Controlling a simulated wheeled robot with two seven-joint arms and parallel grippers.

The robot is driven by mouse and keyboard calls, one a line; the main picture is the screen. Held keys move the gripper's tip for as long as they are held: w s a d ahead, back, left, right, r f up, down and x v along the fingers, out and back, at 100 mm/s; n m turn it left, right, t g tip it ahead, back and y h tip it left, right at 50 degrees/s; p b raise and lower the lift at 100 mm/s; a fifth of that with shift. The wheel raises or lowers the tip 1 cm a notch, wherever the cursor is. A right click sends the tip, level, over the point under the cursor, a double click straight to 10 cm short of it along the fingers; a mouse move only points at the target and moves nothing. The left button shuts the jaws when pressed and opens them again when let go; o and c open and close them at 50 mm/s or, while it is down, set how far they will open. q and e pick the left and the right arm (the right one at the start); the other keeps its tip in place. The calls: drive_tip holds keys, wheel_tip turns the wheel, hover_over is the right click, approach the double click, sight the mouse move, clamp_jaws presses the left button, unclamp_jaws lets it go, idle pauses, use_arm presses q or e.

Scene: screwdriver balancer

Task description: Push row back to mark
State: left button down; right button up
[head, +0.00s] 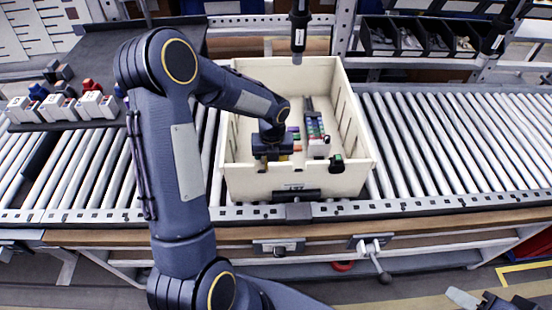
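A cream crate (235,180) stands on the roller conveyor, with a label on its front wall. Inside it, a row of small coloured blocks (312,127) runs from front to back, with a pale block (318,147) at its near end. More coloured pieces (295,137), purple, green and orange, show just left of it, partly behind my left gripper. My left gripper (272,152) is down inside the crate, left of these pieces; its fingers are too small and dark to read. Part of my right gripper (464,298) shows at the bottom right edge. I cannot make out a mark.
A dark tool (299,30) hangs above the crate's back wall. Bare rollers (450,140) lie to the right. White units with red and blue parts (60,105) stand on a dark tray at the left. Dark bins (410,38) stand at the back right. A small black clip (337,163) sits at the crate's front rim.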

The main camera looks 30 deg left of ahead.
use_arm(q)
drive_tip(key=shift+w, duration=0.1)
drive_tip(key=shift+w+a+r+p, duration=0.1)
drive_tip(key=shift+w+a+p, duration=0.3)
drive_tip(key=shift+w, duration=0.3)
drive_tip(key=shift+w+a+r+p, duration=0.1)
drive_tip(key=shift+w+a+p, duration=0.05)
drive_tip(key=shift+w+a, duration=0.45)
drive_tip(key=shift+w+f, duration=0.1)
drive_tip(key=shift+w, duration=0.05)
drive_tip(key=shift+w+a+p, duration=0.45)
drive_tip(key=shift+w+a, duration=0.05)
drive_tip(key=shift+w, duration=0.35)
idle(3.1)
drive_tip(key=shift+s+d+f, duration=0.1)
drive_tip(key=shift+s+d, duration=0.15)
drive_tip(key=shift+s, duration=0.1)
idle(0.7)
drive_tip(key=shift+r+p, duration=0.8)
drive_tip(key=shift+r, duration=0.2)
drive_tip(key=shift+r, duration=0.1)
